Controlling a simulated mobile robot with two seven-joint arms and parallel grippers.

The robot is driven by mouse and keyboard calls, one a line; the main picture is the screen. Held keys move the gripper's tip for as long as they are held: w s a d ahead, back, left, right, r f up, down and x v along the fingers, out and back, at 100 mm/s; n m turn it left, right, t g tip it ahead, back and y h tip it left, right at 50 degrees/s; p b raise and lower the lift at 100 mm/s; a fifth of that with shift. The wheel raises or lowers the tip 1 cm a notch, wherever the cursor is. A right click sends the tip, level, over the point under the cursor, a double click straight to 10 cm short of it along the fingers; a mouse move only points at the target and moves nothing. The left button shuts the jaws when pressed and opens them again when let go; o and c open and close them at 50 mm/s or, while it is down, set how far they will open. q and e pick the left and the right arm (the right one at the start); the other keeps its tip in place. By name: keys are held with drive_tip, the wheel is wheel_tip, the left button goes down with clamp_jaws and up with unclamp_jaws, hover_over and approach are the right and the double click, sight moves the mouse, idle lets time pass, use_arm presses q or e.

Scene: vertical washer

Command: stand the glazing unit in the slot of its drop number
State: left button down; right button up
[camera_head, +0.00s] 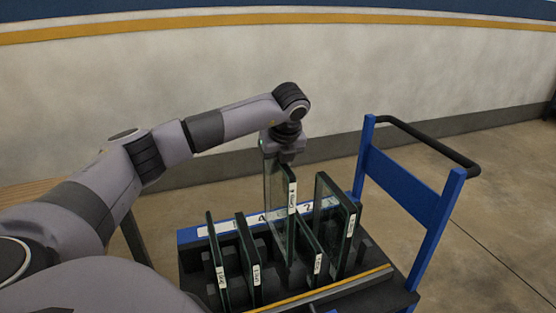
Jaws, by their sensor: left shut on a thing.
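My left gripper (285,155) is shut on the top edge of a glazing unit (279,215), a dark-edged glass pane with a white label on its near edge. The held unit is upright over the rack of a blue cart, and its top stands higher than the panes around it. Its lower end is among the other panes, and I cannot tell whether it sits in a slot. The slot strip (213,230) at the rack's back shows a 4 and a 2; the other numbers are hidden. The text on the unit's label is too small to read. My right gripper is not in view.
Several other labelled panes stand in the black rack: two to the left (217,262) (248,260), a low one (309,246) close to the right, and a taller one (335,222) farther right. The cart's blue handle frame (400,187) rises at the right. A wall is behind.

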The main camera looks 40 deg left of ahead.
use_arm(q)
drive_tip(key=shift+w+a+f, duration=0.1)
drive_tip(key=shift+w, duration=0.05)
drive_tip(key=shift+f+b, duration=1.5)
drive_tip(key=shift+f, duration=0.5)
drive_tip(key=shift+f+b, duration=0.65)
drive_tip(key=shift+f, duration=0.25)
drive_tip(key=shift+f+b, duration=1.05)
drive_tip(key=shift+f, duration=0.5)
drive_tip(key=shift+f+b, duration=0.6)
drive_tip(key=shift+f, duration=0.3)
drive_tip(key=shift+f+b, duration=0.65)
drive_tip(key=shift+f, duration=0.3)
drive_tip(key=shift+f+b, duration=1.6)
drive_tip(key=shift+f, duration=0.75)
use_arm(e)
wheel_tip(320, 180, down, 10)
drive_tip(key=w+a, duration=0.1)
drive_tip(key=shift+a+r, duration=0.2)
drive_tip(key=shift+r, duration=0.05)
